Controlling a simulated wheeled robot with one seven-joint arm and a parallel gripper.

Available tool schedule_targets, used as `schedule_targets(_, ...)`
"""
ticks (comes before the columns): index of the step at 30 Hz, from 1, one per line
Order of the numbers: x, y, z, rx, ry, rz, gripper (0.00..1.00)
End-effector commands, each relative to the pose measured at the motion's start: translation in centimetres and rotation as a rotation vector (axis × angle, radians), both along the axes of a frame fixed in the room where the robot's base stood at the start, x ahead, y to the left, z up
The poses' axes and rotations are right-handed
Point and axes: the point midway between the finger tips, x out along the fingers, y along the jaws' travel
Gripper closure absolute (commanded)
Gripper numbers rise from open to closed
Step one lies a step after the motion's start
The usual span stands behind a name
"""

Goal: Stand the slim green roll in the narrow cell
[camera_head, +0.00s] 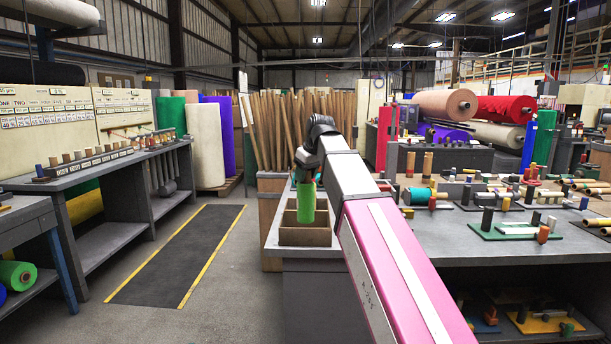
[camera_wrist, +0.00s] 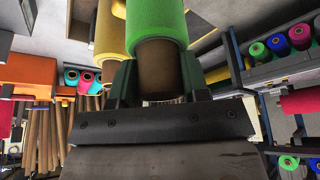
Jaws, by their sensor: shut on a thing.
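The slim green roll (camera_head: 306,204) hangs upright below my gripper (camera_head: 306,178) in the head view. In the wrist view, my gripper (camera_wrist: 158,84) is shut on the brown core end of the green roll (camera_wrist: 157,22). A wooden box (camera_head: 304,238) divided into cells stands on a grey bench end under the roll. The roll's lower end overlaps the box's dividers in the picture. I cannot tell whether it is above a cell or inside one. The roll and my arm hide part of the box.
A yellow roll (camera_wrist: 108,38) shows beside the green one in the wrist view. Tall brown tubes (camera_head: 285,125) stand behind the box. A workbench (camera_head: 500,245) with small rolls and boards lies to the right. A dark floor mat (camera_head: 175,250) on the left is clear.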

Motion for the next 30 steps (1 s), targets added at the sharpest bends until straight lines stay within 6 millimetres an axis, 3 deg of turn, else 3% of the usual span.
schedule_targets(18, 0.0, 0.0, 0.1, 0.001, 0.000, 0.000, 0.91)
schedule_targets(30, -0.1, 0.0, -2.5, 0.001, 0.001, 0.001, 0.91)
